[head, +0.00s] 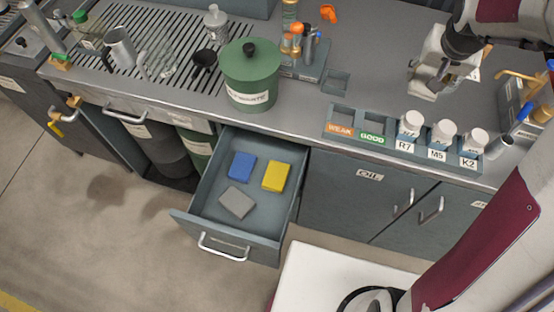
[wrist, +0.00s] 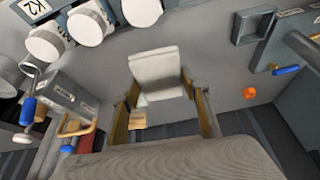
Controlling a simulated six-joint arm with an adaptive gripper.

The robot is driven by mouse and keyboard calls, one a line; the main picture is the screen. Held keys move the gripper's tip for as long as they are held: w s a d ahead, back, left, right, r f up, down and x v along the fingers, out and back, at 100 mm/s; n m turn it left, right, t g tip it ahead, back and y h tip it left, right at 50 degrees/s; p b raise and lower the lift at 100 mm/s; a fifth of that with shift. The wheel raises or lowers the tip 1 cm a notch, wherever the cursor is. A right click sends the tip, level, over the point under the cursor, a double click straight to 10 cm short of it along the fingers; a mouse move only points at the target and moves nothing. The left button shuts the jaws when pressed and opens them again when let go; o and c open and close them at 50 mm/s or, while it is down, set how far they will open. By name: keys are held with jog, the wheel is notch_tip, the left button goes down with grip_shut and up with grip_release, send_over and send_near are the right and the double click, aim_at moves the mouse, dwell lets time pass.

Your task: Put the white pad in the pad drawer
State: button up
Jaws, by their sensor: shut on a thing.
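My gripper (head: 432,84) is over the grey counter at the upper right in the head view. In the wrist view its two fingers stand on either side of the white pad (wrist: 158,72), and they are shut on it. The pad sticks out beyond the fingertips. In the head view I cannot clearly tell the pad from the pale gripper parts. The open drawer (head: 262,243) is below the counter, left of my gripper and well apart from it. It holds a blue pad (head: 242,165), a yellow pad (head: 276,177) and a grey pad (head: 237,203), lying flat with bare floor around them.
White-lidded jars marked R7 (head: 410,125), M5 (head: 442,133) and K2 (head: 474,142) stand along the counter's front edge, beside WEAK and GOOD bins. A green lidded waste pot (head: 250,80) stands behind the drawer. A rack with bottles (head: 303,62) is farther back.

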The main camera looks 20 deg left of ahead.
jog(key=shift+s+a+r, duration=0.15)
jog(key=shift+s+a, duration=0.2)
jog(key=shift+s, duration=0.2)
jog(key=s+a+f+n+y, duration=0.1)
jog(key=s+a+f+n, duration=0.1)
jog(key=a, duration=0.4)
jog(key=s+a+f+n+g+y, duration=0.1)
jog(key=s+a+n, duration=0.4)
jog(key=a, duration=0.2)
jog(key=s+a+f+n+y, duration=0.2)
jog(key=s+a+n, duration=0.1)
jog(key=a, duration=0.4)
jog(key=shift+s+f+n+g, duration=0.3)
jog(key=shift+f+n, duration=0.05)
jog(key=shift+n, duration=0.15)
jog(key=s+a+f+n+g+h, duration=0.1)
jog(key=s+a+f+n+g, duration=0.2)
jog(key=s+a+n, duration=0.7)
jog(key=s+a+f+n+g+h, duration=0.2)
jog(key=s+a+f+n, duration=0.6)
jog(key=n, duration=0.8)
jog(key=s+a+g, duration=0.2)
jog(key=shift+s+a+f+g+h, duration=0.2)
jog(key=shift+s+g+h, duration=0.05)
jog(key=shift+g+h, duration=0.05)
jog(key=shift+f, duration=3.1)
